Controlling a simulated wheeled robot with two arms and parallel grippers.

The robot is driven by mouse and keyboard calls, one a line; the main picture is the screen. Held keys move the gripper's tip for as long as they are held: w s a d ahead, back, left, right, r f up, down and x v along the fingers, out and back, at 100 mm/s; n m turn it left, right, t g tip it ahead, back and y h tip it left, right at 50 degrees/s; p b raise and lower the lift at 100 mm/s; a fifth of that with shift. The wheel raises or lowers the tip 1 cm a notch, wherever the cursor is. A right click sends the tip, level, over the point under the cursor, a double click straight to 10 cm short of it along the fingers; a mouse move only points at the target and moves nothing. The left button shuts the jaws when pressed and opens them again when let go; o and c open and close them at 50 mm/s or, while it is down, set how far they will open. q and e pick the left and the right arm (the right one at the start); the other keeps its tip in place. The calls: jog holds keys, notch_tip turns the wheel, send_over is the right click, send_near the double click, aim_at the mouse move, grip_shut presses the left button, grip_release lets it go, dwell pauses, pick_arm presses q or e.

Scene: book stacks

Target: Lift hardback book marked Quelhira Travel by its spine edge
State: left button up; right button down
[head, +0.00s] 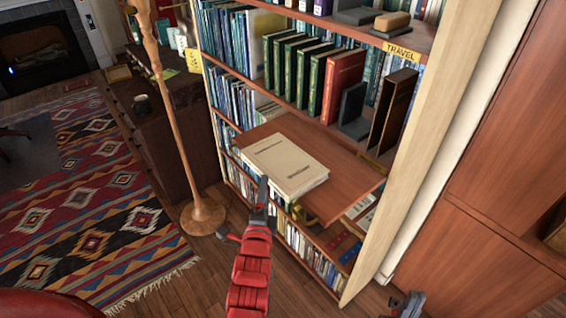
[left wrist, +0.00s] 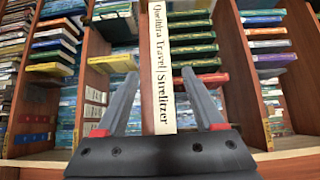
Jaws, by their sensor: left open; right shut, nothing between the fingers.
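The thick cream hardback book (head: 285,165) lies flat on a pulled-out wooden shelf board in the head view. In the left wrist view its pale spine (left wrist: 165,60) reads "Quelhira Travel/Strelitzer" and shows between my fingers. My left gripper (head: 256,208) is open at the book's near left edge. In the left wrist view the open left gripper (left wrist: 160,78) has one finger on each side of the spine. I cannot tell whether either finger touches it. My right gripper (head: 408,303) is shut and empty at the lower right, away from the book.
The board (head: 345,175) juts from a tall bookcase full of books. Green volumes and a red book (head: 341,84) stand on the shelf above, with a "TRAVEL" label (head: 399,52) higher up. A wooden floor stand (head: 203,214) rises at left. The board's right side is bare.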

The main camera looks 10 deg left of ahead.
aim_at(283, 164)
pick_arm(q)
jog(key=w, duration=0.1)
jog(key=w+p, duration=0.1)
jog(key=w, duration=0.1)
jog(key=w+p, duration=0.1)
jog(key=w, duration=0.1)
jog(key=shift+a, duration=0.25)
grip_shut()
dwell(1.2)
